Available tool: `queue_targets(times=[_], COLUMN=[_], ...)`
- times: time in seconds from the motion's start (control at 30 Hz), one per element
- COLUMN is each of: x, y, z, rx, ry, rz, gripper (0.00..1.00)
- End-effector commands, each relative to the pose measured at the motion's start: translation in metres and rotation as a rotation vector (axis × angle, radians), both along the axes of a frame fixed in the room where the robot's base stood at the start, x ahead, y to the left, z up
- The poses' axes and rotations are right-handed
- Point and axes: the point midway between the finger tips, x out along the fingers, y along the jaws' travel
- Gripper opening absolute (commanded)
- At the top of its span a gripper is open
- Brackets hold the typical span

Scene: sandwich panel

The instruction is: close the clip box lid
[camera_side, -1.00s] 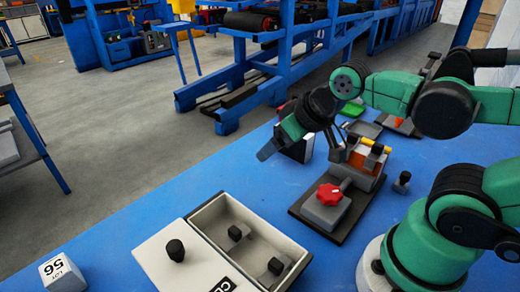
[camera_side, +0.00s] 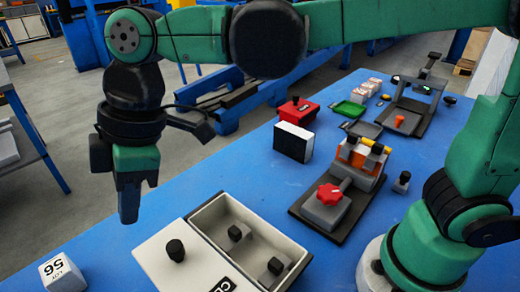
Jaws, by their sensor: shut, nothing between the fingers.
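The clip box (camera_side: 296,257) stands on the blue table at the lower middle. It is a pale open box with two dark-knobbed grey pieces inside. Its white lid (camera_side: 205,262) has a black knob (camera_side: 175,250) on top and lies at the left side of the box, leaving the inside uncovered. Part of a dark label shows at the lower edge. My gripper (camera_side: 129,218) points down, shut and empty, above and to the left of the lid, apart from it.
A fixture with a red knob (camera_side: 329,194) stands right of the box. A black-and-white block (camera_side: 293,142), red box (camera_side: 297,110) and green tray (camera_side: 350,109) lie behind.

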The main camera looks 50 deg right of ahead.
Motion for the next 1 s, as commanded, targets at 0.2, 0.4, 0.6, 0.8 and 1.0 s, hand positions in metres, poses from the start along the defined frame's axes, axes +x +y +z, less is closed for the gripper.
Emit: queue_targets(times=[0.2,0.4,0.6,0.8,1.0], x=[0.001,0.005,0.008,0.002,-0.001], y=[0.01,0.022,0.033,0.011,-0.004], z=[-0.021,-0.059,-0.091,-0.094,-0.094], rx=[-0.001,-0.001,-0.001,0.0,0.0], ry=[0.002,0.001,0.001,0.0,0.0], rz=[0.014,0.012,0.009,0.005,0.006], gripper=[0.0,0.0,0.0,0.0,0.0])
